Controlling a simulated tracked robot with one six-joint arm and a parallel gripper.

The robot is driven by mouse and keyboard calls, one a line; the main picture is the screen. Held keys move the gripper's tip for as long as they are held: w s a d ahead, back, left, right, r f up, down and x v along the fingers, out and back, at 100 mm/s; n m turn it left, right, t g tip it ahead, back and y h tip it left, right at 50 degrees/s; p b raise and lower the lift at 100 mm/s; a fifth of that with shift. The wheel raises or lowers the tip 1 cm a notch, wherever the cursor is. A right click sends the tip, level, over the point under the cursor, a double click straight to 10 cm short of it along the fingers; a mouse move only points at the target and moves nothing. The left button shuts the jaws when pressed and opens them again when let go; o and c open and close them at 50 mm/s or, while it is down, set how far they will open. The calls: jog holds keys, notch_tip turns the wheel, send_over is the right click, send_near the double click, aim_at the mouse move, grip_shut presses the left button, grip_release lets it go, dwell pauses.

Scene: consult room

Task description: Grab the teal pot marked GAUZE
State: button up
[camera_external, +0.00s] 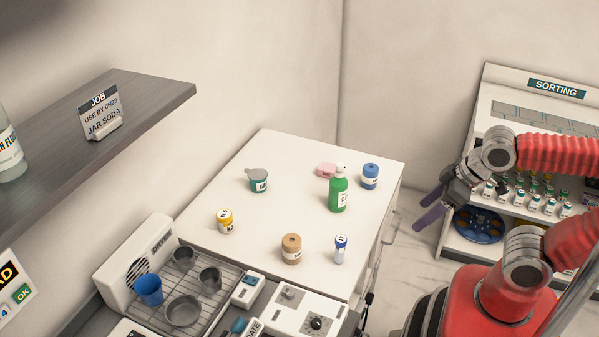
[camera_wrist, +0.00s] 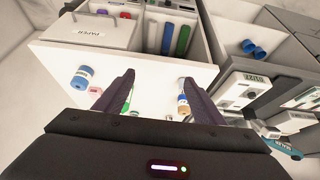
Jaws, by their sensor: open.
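The teal pot (camera_external: 258,182) stands on the white cabinet top (camera_external: 290,170), towards its far left side. It has a grey top and a white label whose lettering is too small to read in full. My gripper (camera_external: 432,207) is open and empty, off the right side of the cabinet and well apart from the pot. In the wrist view my gripper (camera_wrist: 158,85) shows its two dark fingers spread. I cannot make out the teal pot in the wrist view.
A green bottle (camera_external: 338,190), blue jar (camera_external: 370,175), pink item (camera_external: 326,170), yellow jar (camera_external: 225,221), tan jar (camera_external: 291,248) and small blue-capped vial (camera_external: 340,249) share the top. A drying rack (camera_external: 205,262) stands in front. The top's middle is clear.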

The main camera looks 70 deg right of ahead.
notch_tip(320, 180, up, 5)
jog(key=w+a+r+n+y, duration=0.1)
jog(key=w+n+y, duration=0.1)
jog(key=w, duration=0.6)
jog(key=w+a+r+n+y, duration=0.1)
jog(key=w+r+n+y, duration=0.1)
jog(key=w, duration=0.6)
jog(key=w+d+n+t+y, duration=0.1)
jog(key=w+d+y, duration=0.15)
jog(key=w, duration=0.55)
jog(key=w+d+n+t+y, duration=0.1)
jog(key=w+d, duration=0.3)
jog(key=w, duration=0.3)
jog(key=w+d+f+t, duration=0.3)
jog(key=w+d+t, duration=0.1)
jog(key=w+d, duration=0.75)
notch_tip(320, 180, down, 13)
jog(key=shift+s+n, duration=0.25)
jog(key=shift+n, duration=0.15)
